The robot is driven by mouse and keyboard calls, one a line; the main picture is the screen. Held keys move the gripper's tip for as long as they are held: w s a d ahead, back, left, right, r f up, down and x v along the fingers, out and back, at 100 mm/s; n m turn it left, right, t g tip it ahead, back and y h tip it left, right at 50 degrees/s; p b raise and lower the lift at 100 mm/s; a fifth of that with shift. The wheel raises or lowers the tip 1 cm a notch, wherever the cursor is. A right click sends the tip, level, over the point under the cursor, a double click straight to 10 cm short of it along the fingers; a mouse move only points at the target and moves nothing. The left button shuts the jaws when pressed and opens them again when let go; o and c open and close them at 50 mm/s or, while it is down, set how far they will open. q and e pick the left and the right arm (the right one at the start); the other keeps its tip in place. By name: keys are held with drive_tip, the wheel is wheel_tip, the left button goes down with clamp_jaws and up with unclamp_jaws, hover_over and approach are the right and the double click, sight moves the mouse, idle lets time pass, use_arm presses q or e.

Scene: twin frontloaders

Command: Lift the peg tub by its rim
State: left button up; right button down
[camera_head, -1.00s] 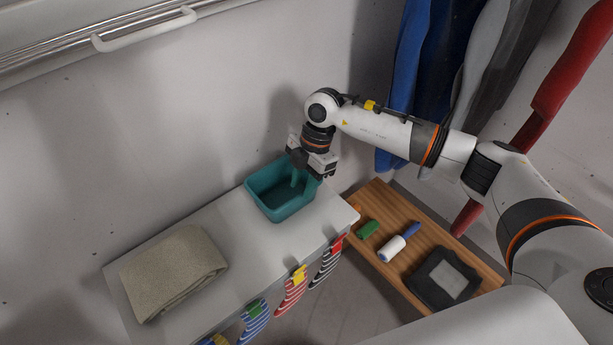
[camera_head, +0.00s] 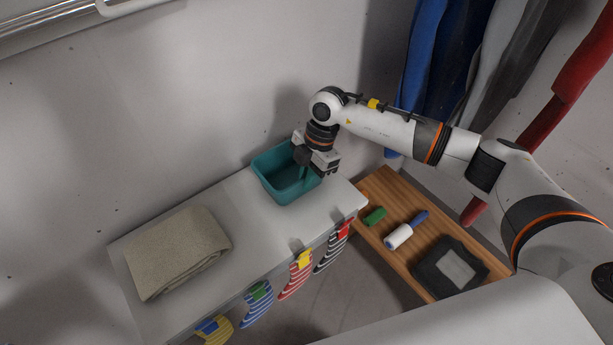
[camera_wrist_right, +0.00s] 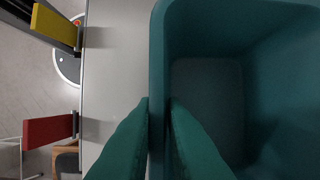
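The peg tub, a teal open-topped box (camera_head: 275,183), stands upright on the white surface close to the wall. It looks empty inside. It also fills the right side of the right wrist view (camera_wrist_right: 205,105). My right gripper (camera_head: 306,175) reaches down at the tub's right side. In the right wrist view the two teal fingers of my right gripper (camera_wrist_right: 159,105) straddle one tub wall, one outside and one inside. They sit close against it with hardly any gap, so the gripper looks shut on the rim. My left gripper is not in view.
A folded beige towel (camera_head: 178,250) lies on the white top (camera_head: 235,215) to the left. Striped socks hang on coloured clips along its front edge. A lower wooden shelf (camera_head: 392,262) holds a green block (camera_head: 375,216), a lint roller (camera_head: 400,235) and a dark tray-like item (camera_head: 450,267).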

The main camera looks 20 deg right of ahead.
idle(0.5)
drive_tip(key=shift+r+p, duration=2.65)
drive_tip(key=shift+r, duration=0.3)
